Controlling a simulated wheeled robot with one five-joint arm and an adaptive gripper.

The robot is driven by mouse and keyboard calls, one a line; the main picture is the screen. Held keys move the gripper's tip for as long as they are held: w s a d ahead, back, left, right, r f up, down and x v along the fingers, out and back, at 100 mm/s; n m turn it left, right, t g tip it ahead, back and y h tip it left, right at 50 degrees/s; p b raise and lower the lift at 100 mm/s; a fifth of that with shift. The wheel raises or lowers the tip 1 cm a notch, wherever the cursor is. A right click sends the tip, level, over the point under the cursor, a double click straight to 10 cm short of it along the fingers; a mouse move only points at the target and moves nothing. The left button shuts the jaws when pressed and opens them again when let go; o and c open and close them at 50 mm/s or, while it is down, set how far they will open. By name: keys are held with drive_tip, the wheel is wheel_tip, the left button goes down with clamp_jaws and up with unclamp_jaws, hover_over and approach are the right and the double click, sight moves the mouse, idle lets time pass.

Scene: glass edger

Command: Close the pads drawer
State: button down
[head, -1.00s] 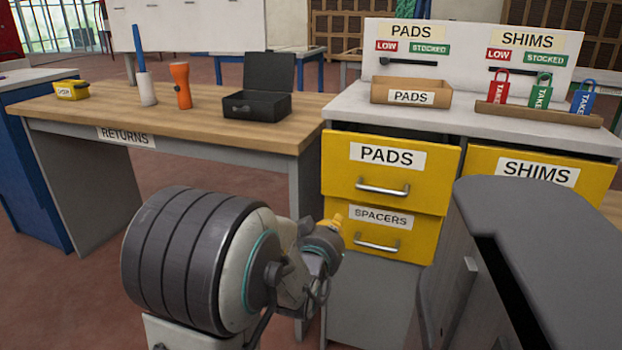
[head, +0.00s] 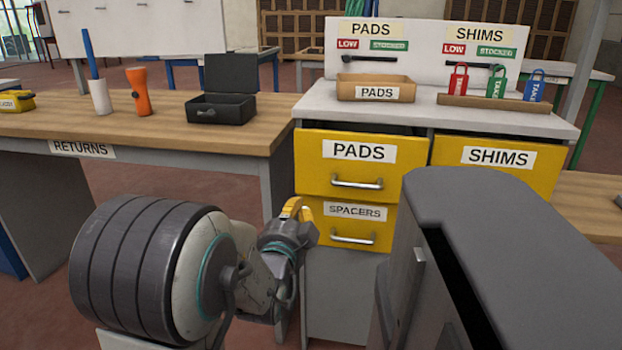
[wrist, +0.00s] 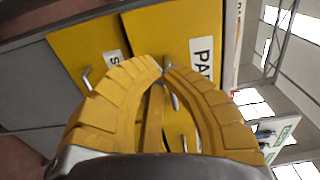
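The yellow pads drawer (head: 312,178) is at the top left of the cabinet and stands out from it, with a dark gap above its front. Its silver handle (head: 357,182) is on the front below the PADS label. My gripper (head: 300,210) is in front of the cabinet's left side, near the spacers drawer. In the wrist view my yellow fingers (wrist: 163,70) meet at the tips with nothing seen held. The pads drawer front (wrist: 185,42) is behind them, its handle partly hidden by the fingers. I cannot tell the exact distance to the drawer.
The spacers drawer (head: 384,230) is below the pads drawer. The shims drawer (head: 450,178) at right also stands out a little. The wooden returns table (head: 190,142) is to the left. An open cardboard pads bin (head: 345,90) is on the cabinet top.

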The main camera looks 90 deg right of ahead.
sight(313, 174)
drive_tip(key=shift+m, duration=0.3)
drive_tip(key=d+b, duration=0.1)
drive_tip(key=d, duration=0.3)
drive_tip(key=s+d+b, duration=0.1)
drive_tip(key=d+b, duration=0.1)
drive_tip(key=d, duration=0.2)
drive_tip(key=s+d+b, duration=0.1)
drive_tip(key=d, duration=0.3)
drive_tip(key=shift+s+f, duration=0.1)
drive_tip(key=shift+f, duration=0.05)
drive_tip(key=shift+s+d, duration=0.15)
drive_tip(key=shift+d, duration=0.75)
drive_tip(key=shift+s+d+r, duration=0.1)
drive_tip(key=shift+s+d, duration=0.1)
drive_tip(key=shift+d, duration=0.85)
drive_tip(key=shift+s+d+r, duration=0.1)
drive_tip(key=shift+s+d, duration=0.05)
drive_tip(key=shift+d, duration=0.85)
